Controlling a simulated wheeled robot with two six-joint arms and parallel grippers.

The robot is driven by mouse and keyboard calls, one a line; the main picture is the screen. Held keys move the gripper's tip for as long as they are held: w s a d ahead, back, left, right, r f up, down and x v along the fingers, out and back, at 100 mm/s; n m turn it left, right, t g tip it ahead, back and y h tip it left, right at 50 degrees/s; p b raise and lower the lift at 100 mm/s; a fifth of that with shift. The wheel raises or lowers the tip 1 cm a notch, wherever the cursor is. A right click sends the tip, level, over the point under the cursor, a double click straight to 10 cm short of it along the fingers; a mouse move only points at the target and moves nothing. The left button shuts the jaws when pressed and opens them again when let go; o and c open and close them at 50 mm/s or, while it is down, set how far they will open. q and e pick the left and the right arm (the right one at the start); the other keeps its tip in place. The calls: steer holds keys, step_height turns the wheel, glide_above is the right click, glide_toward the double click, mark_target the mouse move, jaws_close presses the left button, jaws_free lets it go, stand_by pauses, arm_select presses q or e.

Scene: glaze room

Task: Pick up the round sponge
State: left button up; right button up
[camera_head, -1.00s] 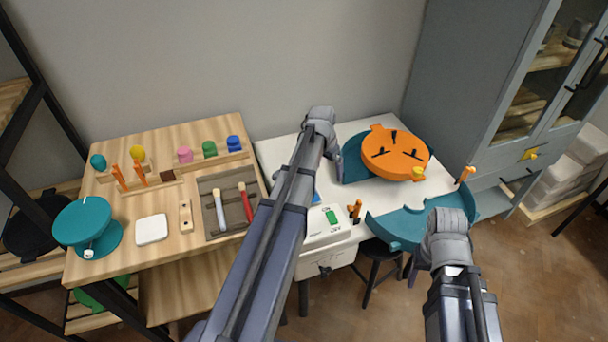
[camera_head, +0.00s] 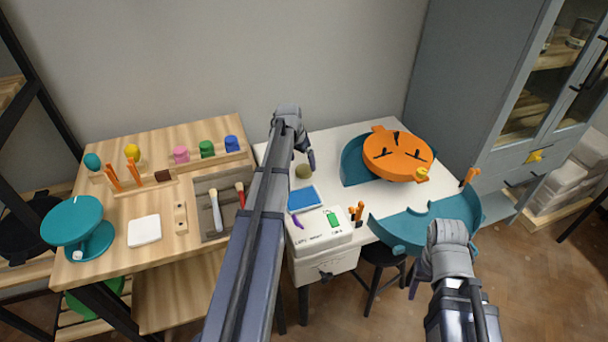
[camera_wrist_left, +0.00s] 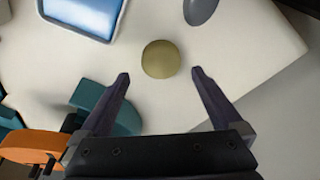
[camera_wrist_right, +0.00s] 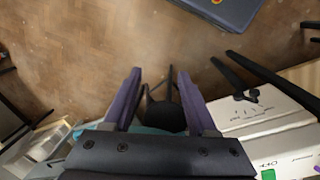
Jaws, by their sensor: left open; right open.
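The round sponge (camera_head: 303,171) is a small olive-yellow disc on the white table, behind the blue-topped sponge or pad (camera_head: 302,198). In the left wrist view the round sponge (camera_wrist_left: 161,59) lies just beyond and between the fingertips. My left gripper (camera_wrist_left: 160,77) is open and empty above the table; in the head view it (camera_head: 310,160) is beside the sponge. My right gripper (camera_wrist_right: 157,72) is open and empty; its wrist view shows floor and a dark stool below it.
The orange wheel head (camera_head: 397,157) and its teal splash pan (camera_head: 402,229) stand to the right. Orange-handled tools (camera_head: 356,213) stand near the table's front. A wooden bench (camera_head: 155,215) with several pots and brushes is at left.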

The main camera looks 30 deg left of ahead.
mark_target(304, 168)
arm_select(q)
steer(key=shift+b+x, duration=2.55)
steer(key=shift+x, duration=0.1)
steer(key=shift+s+a, duration=0.1)
steer(key=shift+s, duration=0.05)
steer(key=shift+r, duration=0.1)
steer(key=c, duration=1.4)
steer(key=shift+r, duration=0.1)
step_height(304, 168, up, 10)
steer(key=p, duration=1)
